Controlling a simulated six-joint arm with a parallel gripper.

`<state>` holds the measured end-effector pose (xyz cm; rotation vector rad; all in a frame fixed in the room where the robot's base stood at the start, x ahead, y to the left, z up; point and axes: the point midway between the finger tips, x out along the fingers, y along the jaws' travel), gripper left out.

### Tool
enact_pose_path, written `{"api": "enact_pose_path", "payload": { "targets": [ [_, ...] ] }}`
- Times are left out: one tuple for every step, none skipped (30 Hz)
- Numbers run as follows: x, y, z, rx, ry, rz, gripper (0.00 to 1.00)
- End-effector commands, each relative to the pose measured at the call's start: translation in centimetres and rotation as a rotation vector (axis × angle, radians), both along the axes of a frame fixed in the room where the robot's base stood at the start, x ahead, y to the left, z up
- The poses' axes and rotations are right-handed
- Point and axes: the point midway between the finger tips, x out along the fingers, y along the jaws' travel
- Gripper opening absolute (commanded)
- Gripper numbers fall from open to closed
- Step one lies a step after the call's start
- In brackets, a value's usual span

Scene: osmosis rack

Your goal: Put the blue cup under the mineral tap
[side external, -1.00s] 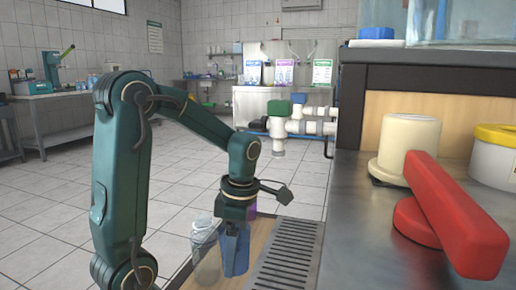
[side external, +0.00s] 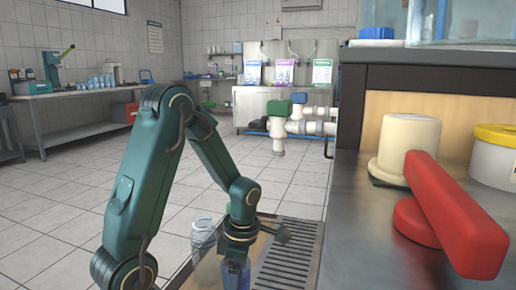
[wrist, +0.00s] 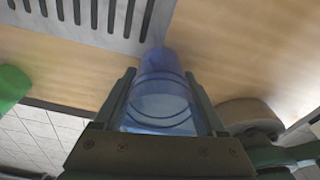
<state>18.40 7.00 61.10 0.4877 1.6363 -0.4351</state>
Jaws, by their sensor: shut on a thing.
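My gripper (side external: 238,262) is low over the wooden strip beside the drain grate in the side view, pointing down. It is shut on the blue cup (side external: 236,278), whose lower part is cut off by the frame edge. In the wrist view the blue cup (wrist: 160,95) sits between the two fingers of my gripper (wrist: 160,108). I cannot tell whether it touches the wood. White taps with a green handle (side external: 283,107) and a blue handle (side external: 299,99) stand beyond the grate. I cannot read which tap is the mineral one.
A clear cup (side external: 203,236) stands left of my gripper. The slotted drain grate (side external: 288,258) is to the right and bare; it also shows in the wrist view (wrist: 85,28). A green object (wrist: 12,85) is at the wrist view's left. A red lever (side external: 455,215) is on the steel counter.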

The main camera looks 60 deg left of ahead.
Motion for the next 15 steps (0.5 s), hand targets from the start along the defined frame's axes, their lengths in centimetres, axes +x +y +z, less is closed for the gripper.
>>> {"api": "enact_pose_path", "payload": {
  "targets": [
    [-0.04,-0.01,-0.19,-0.001,0.002,0.0,0.21],
    [-0.03,-0.01,-0.23,0.0,0.001,0.0,0.77],
    [-0.02,0.0,-0.19,-0.001,0.001,0.0,0.92],
    [-0.02,0.0,-0.19,-0.001,0.001,0.0,1.0],
    [-0.01,0.0,-0.18,-0.001,0.001,0.0,1.0],
    [-0.01,0.0,-0.18,-0.001,0.001,0.0,1.0],
    [-0.01,0.0,-0.17,-0.001,0.001,0.0,1.0],
    [-0.01,0.0,-0.17,-0.001,0.001,0.0,1.0],
    [-0.01,0.0,-0.17,-0.001,0.001,0.0,1.0],
    [-0.01,0.0,-0.16,0.0,0.0,0.0,1.0],
    [0.0,0.0,-0.13,0.0,0.0,0.0,1.0],
    [0.01,0.01,-0.05,0.0,0.0,0.0,1.0],
    [0.01,0.0,0.06,0.001,-0.001,0.0,1.0],
    [0.03,0.02,0.23,0.0,-0.001,0.0,1.0],
    [0.13,0.04,0.55,0.003,-0.003,0.0,1.0]
  ]
}}
